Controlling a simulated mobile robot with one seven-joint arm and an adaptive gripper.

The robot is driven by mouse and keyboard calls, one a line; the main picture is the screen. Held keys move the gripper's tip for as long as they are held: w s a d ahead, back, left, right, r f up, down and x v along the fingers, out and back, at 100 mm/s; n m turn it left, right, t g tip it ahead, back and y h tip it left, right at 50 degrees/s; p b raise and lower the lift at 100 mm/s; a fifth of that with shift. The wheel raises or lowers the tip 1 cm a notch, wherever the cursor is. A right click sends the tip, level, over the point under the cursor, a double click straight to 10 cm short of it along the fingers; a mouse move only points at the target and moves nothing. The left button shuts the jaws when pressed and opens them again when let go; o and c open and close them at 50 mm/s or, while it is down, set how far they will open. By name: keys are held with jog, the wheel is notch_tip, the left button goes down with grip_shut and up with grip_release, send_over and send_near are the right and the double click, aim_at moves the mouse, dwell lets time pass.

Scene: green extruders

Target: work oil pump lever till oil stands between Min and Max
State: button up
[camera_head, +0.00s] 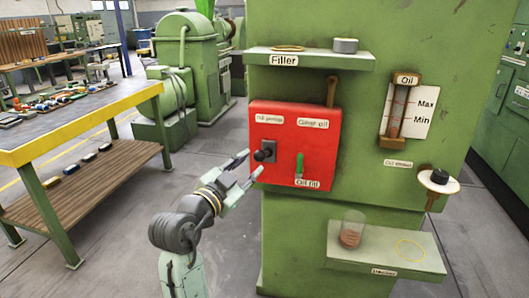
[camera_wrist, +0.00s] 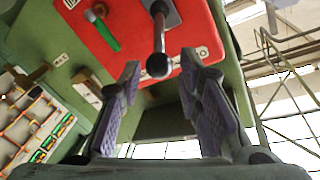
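The oil pump lever, with a dark round knob (camera_head: 262,155), stands out from the left side of the red panel (camera_head: 285,150). In the wrist view the knob (camera_wrist: 158,66) hangs on its grey rod between the tips of my two fingers, with room on both sides. My gripper (camera_head: 249,166) is open and empty, close in front of the knob; it also shows in the wrist view (camera_wrist: 160,72). The oil gauge (camera_head: 398,108), a tube beside a white plate marked Max and Min, is at the upper right. Its exact oil level is too small to read.
A green handle (camera_head: 299,166) sits on the panel right of the lever, and a brown lever (camera_head: 331,92) rises above it. A lower shelf (camera_head: 386,262) holds a clear beaker (camera_head: 352,230) with brown contents. A workbench (camera_head: 80,118) stands at left; the floor between is clear.

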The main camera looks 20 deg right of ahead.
jog(key=p+x, duration=0.2)
jog(key=x, duration=0.6)
jog(key=shift+w+d+r+p, duration=0.15)
jog(key=shift+w+d+p, duration=0.05)
jog(key=shift+d+p, duration=0.15)
jog(key=shift+w+d, duration=0.45)
jog(key=shift+d, duration=0.05)
jog(key=shift+c, duration=0.2)
grip_shut()
